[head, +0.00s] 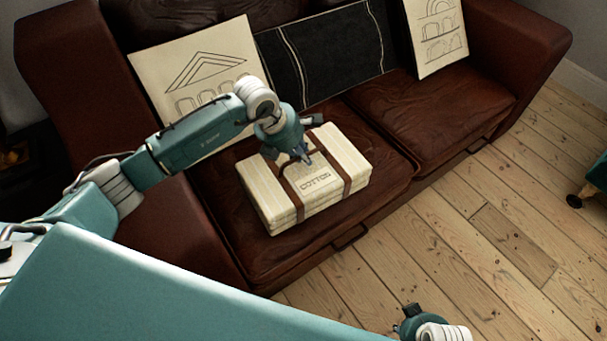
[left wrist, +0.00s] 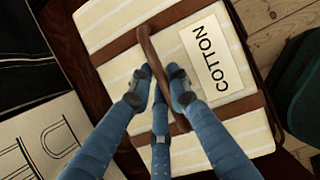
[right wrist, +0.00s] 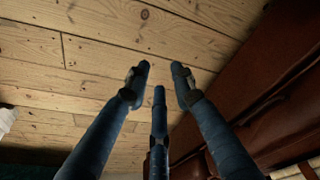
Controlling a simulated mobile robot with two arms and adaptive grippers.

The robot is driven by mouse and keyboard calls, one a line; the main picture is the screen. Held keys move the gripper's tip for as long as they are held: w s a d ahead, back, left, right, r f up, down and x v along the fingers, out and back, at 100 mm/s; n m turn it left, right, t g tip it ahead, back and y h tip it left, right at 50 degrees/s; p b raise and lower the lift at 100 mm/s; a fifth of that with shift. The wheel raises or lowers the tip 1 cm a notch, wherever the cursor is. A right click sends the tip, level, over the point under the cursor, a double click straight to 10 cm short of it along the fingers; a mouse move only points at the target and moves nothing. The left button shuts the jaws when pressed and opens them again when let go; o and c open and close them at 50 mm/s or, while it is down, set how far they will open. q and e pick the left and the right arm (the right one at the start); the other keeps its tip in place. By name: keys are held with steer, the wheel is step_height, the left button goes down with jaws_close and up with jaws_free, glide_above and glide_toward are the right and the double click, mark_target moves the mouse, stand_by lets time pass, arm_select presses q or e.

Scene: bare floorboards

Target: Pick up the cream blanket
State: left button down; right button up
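The cream blanket (head: 339,153) is a folded, striped bundle with brown straps and a label reading COTTON. It lies on the sofa's left seat cushion in the head view. It fills much of the left wrist view (left wrist: 119,75), where a brown strap handle runs across it. My left gripper (head: 306,160) is over the top of the bundle. In the left wrist view its fingertips (left wrist: 158,72) are close together on both sides of the handle, which fills the gap between them. My right gripper (right wrist: 160,70) is open and empty, above the floor in front of the sofa.
The brown leather sofa (head: 380,115) carries a dark cushion (head: 330,55) and two cream cushions with building drawings, at left (head: 200,62) and right (head: 437,35). Bare floorboards (head: 470,260) lie clear in front. A teal piece of furniture (head: 596,175) stands at the right edge.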

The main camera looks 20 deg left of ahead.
arm_select(q)
steer(key=shift+w+r, duration=0.15)
